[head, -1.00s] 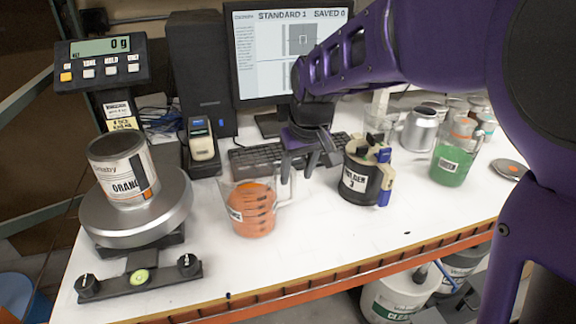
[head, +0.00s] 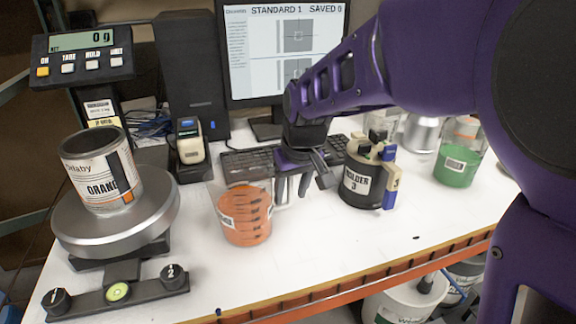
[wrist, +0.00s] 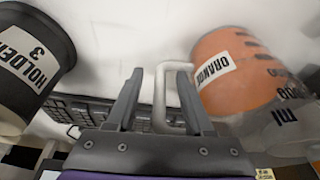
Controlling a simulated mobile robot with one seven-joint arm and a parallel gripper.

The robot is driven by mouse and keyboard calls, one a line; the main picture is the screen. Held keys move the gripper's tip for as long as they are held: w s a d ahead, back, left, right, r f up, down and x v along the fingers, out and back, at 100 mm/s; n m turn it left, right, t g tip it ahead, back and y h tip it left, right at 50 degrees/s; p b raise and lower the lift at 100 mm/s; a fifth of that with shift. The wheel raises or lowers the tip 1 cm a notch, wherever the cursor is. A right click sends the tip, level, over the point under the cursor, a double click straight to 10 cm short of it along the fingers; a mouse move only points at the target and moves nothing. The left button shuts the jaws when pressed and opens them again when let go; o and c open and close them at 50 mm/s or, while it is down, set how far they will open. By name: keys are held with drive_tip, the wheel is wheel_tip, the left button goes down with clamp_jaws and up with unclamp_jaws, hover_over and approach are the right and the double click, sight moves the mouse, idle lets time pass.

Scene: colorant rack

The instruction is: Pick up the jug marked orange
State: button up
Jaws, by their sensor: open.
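The jug marked orange (head: 243,218) is a clear measuring jug with orange contents and a white label, standing upright on the white bench. My gripper (head: 293,192) is open at the jug's handle side. In the wrist view, the jug's pale handle (wrist: 161,92) shows between the two dark fingers of my gripper (wrist: 160,76), with gaps visible. I cannot tell how deep the handle sits between them.
The black pot marked Holder 3 (head: 362,182) stands close to the right of my gripper. A keyboard (head: 245,165) lies behind. A green-filled jug (head: 455,168) stands right. Bench front is mostly clear.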

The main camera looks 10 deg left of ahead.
clamp_jaws()
drive_tip(key=shift+r, duration=0.1)
idle(1.2)
